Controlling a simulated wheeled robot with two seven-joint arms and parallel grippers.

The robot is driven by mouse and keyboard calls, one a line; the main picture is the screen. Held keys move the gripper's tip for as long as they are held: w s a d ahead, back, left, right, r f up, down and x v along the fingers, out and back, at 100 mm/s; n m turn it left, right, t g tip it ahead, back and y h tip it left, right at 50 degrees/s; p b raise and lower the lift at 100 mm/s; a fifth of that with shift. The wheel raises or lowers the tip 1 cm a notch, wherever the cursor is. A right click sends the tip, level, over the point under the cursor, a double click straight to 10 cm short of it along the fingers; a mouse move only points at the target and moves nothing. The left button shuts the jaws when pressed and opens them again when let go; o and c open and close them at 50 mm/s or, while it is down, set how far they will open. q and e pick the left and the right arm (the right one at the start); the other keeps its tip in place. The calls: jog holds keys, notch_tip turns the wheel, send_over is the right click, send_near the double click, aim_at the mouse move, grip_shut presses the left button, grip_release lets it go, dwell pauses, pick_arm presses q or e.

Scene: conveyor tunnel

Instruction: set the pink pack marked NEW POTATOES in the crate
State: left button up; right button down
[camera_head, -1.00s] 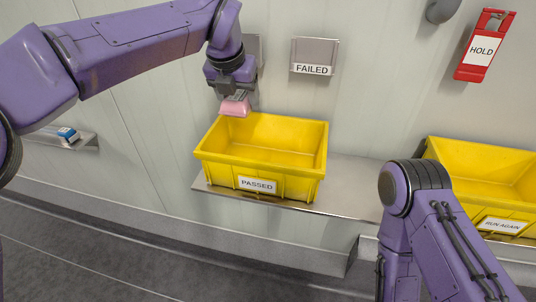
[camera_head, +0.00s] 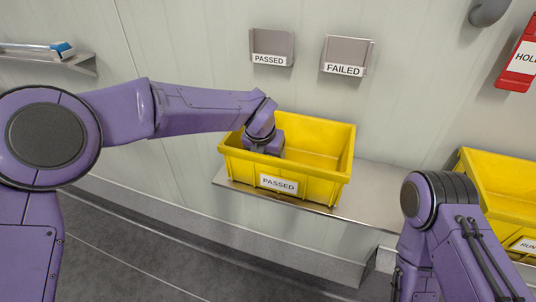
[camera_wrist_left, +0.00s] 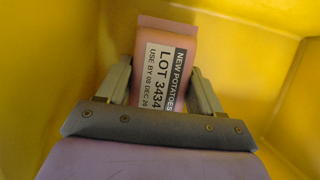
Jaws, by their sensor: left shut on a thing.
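The pink pack (camera_wrist_left: 179,33) marked NEW POTATOES shows in the left wrist view, with its label facing the camera. My left gripper (camera_wrist_left: 162,85) is shut on it, one finger on each side. In the head view my left gripper reaches down inside the yellow crate (camera_head: 330,161) labelled PASSED, at its left end; the fingers and the pack are hidden there by the crate wall and my wrist. Yellow crate walls surround the pack in the wrist view. I cannot tell whether the pack touches the crate floor. My right gripper is out of view; only my right arm shows.
The crate stands on a metal shelf (camera_head: 375,190). A second yellow crate (camera_head: 497,200) stands at the right. Wall holders marked PASSED (camera_head: 271,47) and FAILED (camera_head: 347,57) are behind. A red HOLD holder (camera_head: 519,60) hangs upper right. A blue and white item (camera_head: 60,49) lies on the left shelf.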

pick_arm(q)
jog(key=shift+a+f, duration=0.1)
jog(key=o, duration=1.5)
jog(key=shift+r, duration=0.25)
jog(key=v, duration=1.2)
jog(key=shift+s, duration=0.1)
